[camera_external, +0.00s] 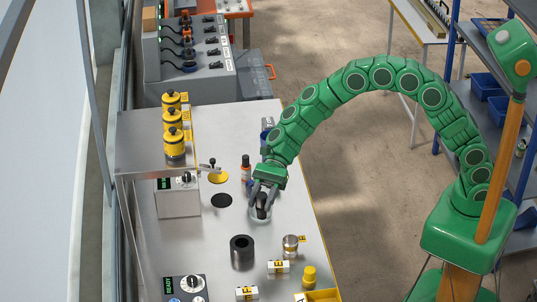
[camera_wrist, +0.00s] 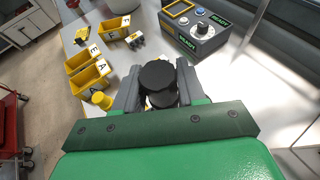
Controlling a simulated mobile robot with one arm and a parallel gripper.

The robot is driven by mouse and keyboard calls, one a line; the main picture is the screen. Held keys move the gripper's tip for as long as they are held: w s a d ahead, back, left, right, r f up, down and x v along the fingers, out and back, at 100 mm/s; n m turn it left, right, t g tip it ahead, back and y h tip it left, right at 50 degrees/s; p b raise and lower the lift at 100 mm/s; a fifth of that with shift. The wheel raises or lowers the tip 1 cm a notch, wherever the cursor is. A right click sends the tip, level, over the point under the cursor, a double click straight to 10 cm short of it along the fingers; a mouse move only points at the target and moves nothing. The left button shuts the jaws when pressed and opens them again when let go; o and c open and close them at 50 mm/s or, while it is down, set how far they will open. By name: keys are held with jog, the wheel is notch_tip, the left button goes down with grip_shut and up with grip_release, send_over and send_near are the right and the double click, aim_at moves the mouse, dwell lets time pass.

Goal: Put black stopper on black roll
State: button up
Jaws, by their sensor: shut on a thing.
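My gripper (camera_external: 263,203) is low over the metal table, its fingers pointing down. It is shut on the black stopper (camera_external: 262,203), which is mostly hidden by the fingers in the external view. In the wrist view the round black stopper (camera_wrist: 158,76) sits between the two grey fingers of my gripper (camera_wrist: 160,88). The black roll (camera_external: 242,252) stands upright on the table, with a dark round hole in its top. It is nearer the camera and slightly left of my gripper, apart from it. I cannot make the roll out surely in the wrist view.
A flat black disc (camera_external: 222,200) and a yellow round piece (camera_external: 218,177) lie left of my gripper. A red-and-dark bottle (camera_external: 246,166) stands behind. A metal cylinder (camera_external: 291,245) stands right of the roll. A control box (camera_external: 186,288) and yellow bins (camera_wrist: 88,70) are near the front.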

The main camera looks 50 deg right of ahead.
jog(key=shift+w+a+f, duration=0.7)
jog(key=shift+a+f, duration=0.05)
jog(key=shift+f, duration=0.85)
jog(key=shift+w+a+f, duration=0.75)
jog(key=shift+f, duration=0.8)
jog(key=shift+w+a+f, duration=0.7)
jog(key=shift+a+f, duration=0.05)
jog(key=shift+f, duration=0.85)
jog(key=shift+f, duration=0.1)
jog(key=o, duration=1.1)
jog(key=shift+c, duration=0.2)
jog(key=shift+w+d+r, duration=0.15)
jog(key=shift+d+r, duration=0.05)
jog(key=shift+d, duration=0.05)
jog(key=v, duration=1.1)
jog(key=shift+d, duration=0.2)
jog(key=shift+r, duration=0.15)
